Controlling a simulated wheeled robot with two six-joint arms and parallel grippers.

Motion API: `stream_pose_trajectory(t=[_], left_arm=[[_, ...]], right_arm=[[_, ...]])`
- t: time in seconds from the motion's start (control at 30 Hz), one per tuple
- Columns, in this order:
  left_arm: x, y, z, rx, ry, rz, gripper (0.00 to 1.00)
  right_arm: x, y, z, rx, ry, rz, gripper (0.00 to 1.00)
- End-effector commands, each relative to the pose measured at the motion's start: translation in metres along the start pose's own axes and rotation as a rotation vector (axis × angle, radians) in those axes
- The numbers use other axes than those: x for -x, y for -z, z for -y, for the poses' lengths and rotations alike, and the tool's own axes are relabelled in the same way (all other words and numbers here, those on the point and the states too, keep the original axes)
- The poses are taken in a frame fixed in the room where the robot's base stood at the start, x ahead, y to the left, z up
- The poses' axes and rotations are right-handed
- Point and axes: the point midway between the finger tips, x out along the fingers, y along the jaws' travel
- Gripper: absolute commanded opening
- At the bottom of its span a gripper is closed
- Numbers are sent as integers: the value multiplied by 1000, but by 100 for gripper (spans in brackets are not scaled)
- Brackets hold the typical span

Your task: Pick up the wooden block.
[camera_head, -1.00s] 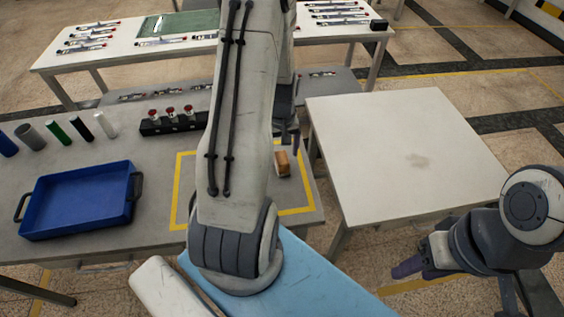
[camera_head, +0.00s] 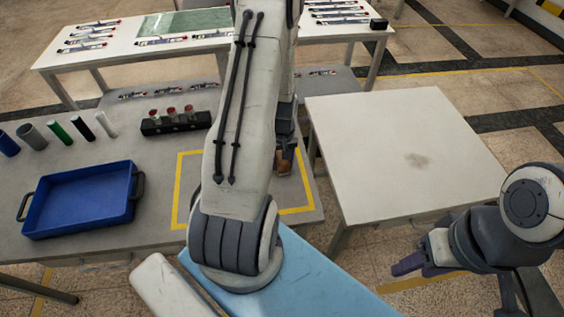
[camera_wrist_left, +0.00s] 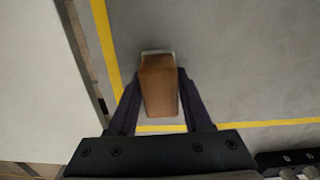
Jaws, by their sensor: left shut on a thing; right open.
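The wooden block (camera_head: 282,168) is a small brown block inside the yellow-taped square on the grey table, mostly hidden behind my left gripper (camera_head: 286,157) in the head view. In the left wrist view the wooden block (camera_wrist_left: 158,86) stands between the two dark fingers of my left gripper (camera_wrist_left: 158,100), which are shut on it. I cannot tell whether the block touches the table. My right gripper (camera_head: 408,264) is at the lower right, apart from the tables, open and empty.
A blue tray (camera_head: 40,212) and several cylinders (camera_head: 55,131) are at the left of the grey table. A black rack (camera_head: 152,127) with red-topped items stands behind the yellow square. A bare white table (camera_head: 400,130) adjoins on the right. More tools lie on the back table (camera_head: 200,48).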

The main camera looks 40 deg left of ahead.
Motion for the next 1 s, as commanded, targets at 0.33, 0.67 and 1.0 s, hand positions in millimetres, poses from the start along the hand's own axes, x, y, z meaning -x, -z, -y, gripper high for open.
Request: stream_pose_trajectory(t=[0.33, 0.67, 1.0], left_arm=[[10, 1, 0, 0, -1, -3, 0], [57, -20, -22, -9, -2, -4, 0], [98, -69, -70, -6, -2, -3, 0]], right_arm=[[-2, 0, 0, 0, 0, 0, 50], [-13, -1, -1, 0, 0, 0, 50], [-20, -1, -2, 0, 0, 0, 50]])
